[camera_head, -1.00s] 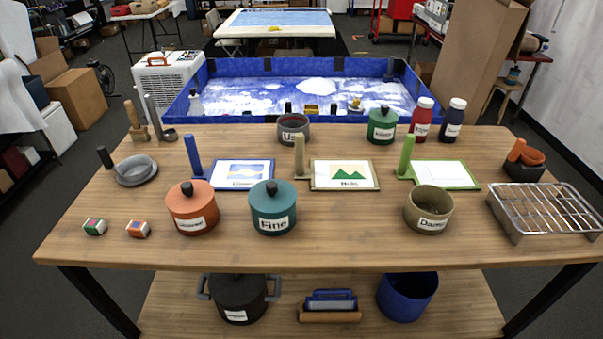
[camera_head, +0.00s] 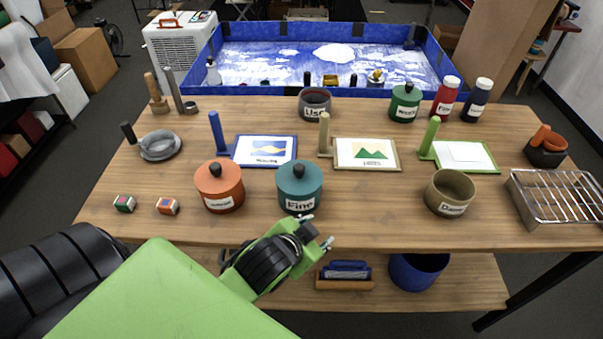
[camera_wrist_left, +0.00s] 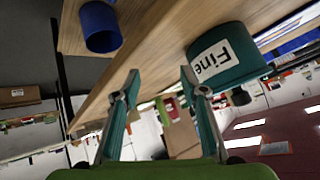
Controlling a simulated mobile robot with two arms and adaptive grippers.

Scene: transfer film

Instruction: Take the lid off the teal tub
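The teal tub (camera_head: 300,194) stands upright on the table, near its front edge, with a label reading "Fine". Its teal lid (camera_head: 300,174) with a dark round knob sits on top of it. My left gripper (camera_head: 319,230) is in front of the tub, near the table's front edge, apart from the tub. In the left wrist view the two fingers of the gripper (camera_wrist_left: 160,78) are spread with nothing between them, and the teal tub (camera_wrist_left: 228,58) is beyond them, to the right. My right gripper is not in view.
An orange lidded tub (camera_head: 219,190) stands close to the left of the teal tub. An olive open pot (camera_head: 450,192) stands to the right, with clear tabletop between. Picture boards (camera_head: 366,153) lie behind. A wire rack (camera_head: 560,195) is at the right.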

